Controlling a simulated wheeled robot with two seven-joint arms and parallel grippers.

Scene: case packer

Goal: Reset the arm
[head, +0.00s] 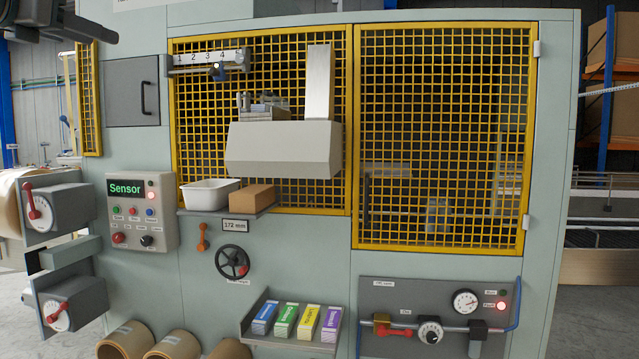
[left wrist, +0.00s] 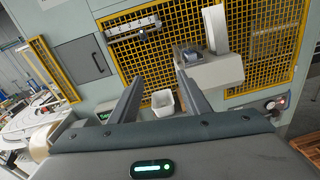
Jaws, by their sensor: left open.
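My left gripper (head: 92,27) shows at the top left corner of the head view, partly cut off by the frame. In the left wrist view its two fingers (left wrist: 160,76) are spread apart with nothing between them. It is in the air in front of the case packer (head: 215,300), apart from its front. My right gripper is not in view.
The machine front carries yellow mesh guards (head: 440,130), a panel reading "Sensor" (head: 142,212), a handwheel (head: 232,262) and rotary switches with red handles (head: 58,207). A white bin (head: 208,194) and brown box (head: 252,197) sit on a ledge. A tray (head: 290,343) holds coloured cartons.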

